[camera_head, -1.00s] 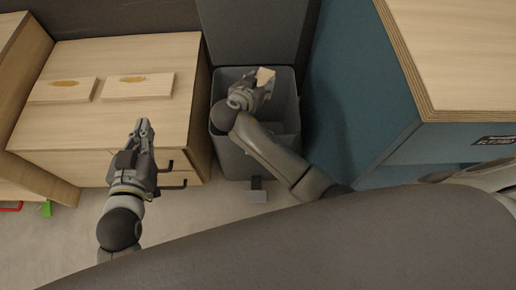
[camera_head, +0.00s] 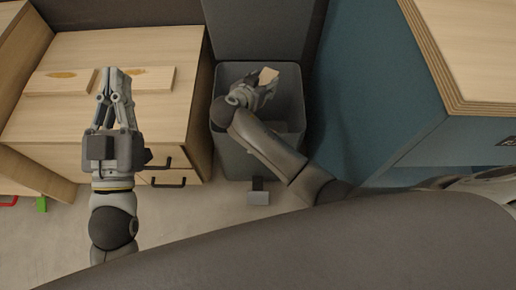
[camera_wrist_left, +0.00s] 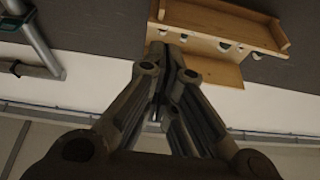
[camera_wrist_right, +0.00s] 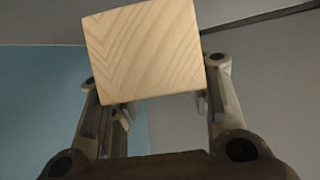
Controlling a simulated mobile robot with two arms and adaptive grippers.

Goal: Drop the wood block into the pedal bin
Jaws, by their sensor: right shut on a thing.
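The wood block (camera_head: 268,76) is a small pale block held at the pedal bin's mouth. It fills the upper middle of the right wrist view (camera_wrist_right: 145,50), with grain on its end. My right gripper (camera_head: 262,84) is shut on it, a finger on each side. The grey pedal bin (camera_head: 231,160) stands upright with its lid (camera_head: 258,30) raised behind and a pedal (camera_head: 258,197) at its foot. My right arm reaches over its front rim. My left gripper (camera_head: 115,75) is empty with its fingers together, over the wooden cabinet; its fingers also show in the left wrist view (camera_wrist_left: 165,75).
The wooden cabinet (camera_head: 60,125) left of the bin has dark handles and two flat boards on top, the left one (camera_head: 60,82) clear and the right one (camera_head: 153,80) partly covered by my left gripper. A teal unit with a wooden top (camera_head: 480,45) stands right of the bin.

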